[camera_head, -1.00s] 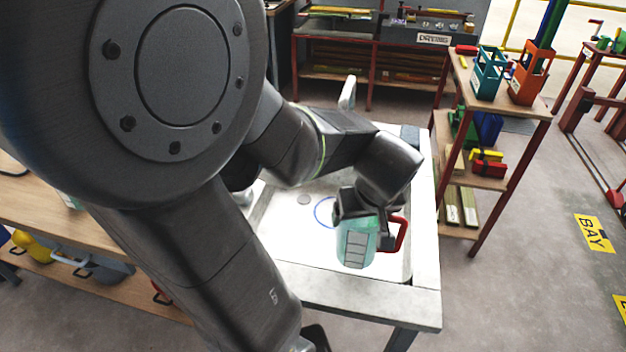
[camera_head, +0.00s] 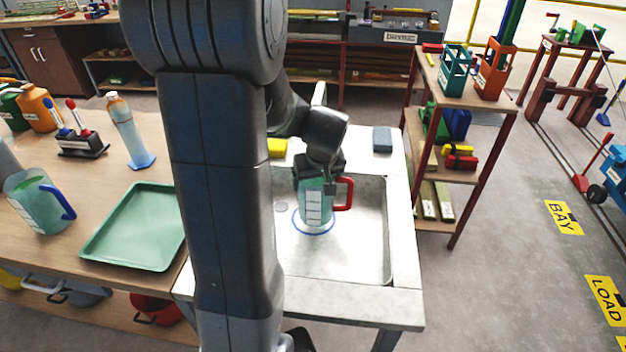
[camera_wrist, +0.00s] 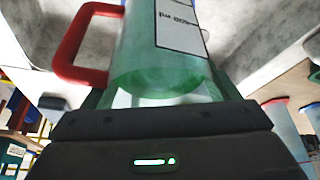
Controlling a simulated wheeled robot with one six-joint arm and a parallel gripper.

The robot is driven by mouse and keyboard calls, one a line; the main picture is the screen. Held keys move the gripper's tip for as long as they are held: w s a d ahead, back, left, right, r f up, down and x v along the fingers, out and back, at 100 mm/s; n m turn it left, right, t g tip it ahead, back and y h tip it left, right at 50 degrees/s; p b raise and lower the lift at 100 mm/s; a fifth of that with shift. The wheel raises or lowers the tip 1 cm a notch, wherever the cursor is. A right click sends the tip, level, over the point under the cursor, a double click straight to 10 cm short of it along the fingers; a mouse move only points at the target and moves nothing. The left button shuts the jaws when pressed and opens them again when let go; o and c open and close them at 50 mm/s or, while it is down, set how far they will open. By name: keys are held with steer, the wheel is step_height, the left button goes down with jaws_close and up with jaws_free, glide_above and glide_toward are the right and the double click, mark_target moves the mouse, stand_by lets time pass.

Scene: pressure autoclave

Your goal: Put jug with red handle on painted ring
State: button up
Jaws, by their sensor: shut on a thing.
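The jug with the red handle (camera_head: 313,207) is greenish and clear with a white label, and is upright in the head view. Its red handle (camera_head: 345,193) points right. My gripper (camera_head: 318,178) is shut on the jug near its top. The blue painted ring (camera_head: 299,226) lies on the floor of the pale sink basin, and the jug appears over it. I cannot tell whether the jug's base touches the basin. In the wrist view the jug (camera_wrist: 165,60) fills the middle, with its red handle (camera_wrist: 72,45) at left.
A second jug with a blue handle (camera_head: 38,205) and a green tray (camera_head: 101,247) are on the wooden bench at left. A yellow block (camera_head: 277,147) and a grey-blue block (camera_head: 382,140) lie on the sink's back rim. A shelf rack (camera_head: 470,104) stands at right.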

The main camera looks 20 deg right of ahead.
mark_target(314, 182)
steer(key=shift+w+d, duration=0.15)
steer(key=shift+w, duration=0.85)
steer(key=shift+w+f, duration=0.1)
steer(key=shift+f, duration=1.75)
steer(key=shift+f, duration=0.15)
steer(key=o, duration=1.2)
steer(key=shift+r+p, duration=0.3)
steer(key=shift+r, duration=0.2)
steer(key=v, duration=1.1)
steer(key=shift+s+r, duration=0.2)
steer(key=shift+s, duration=0.05)
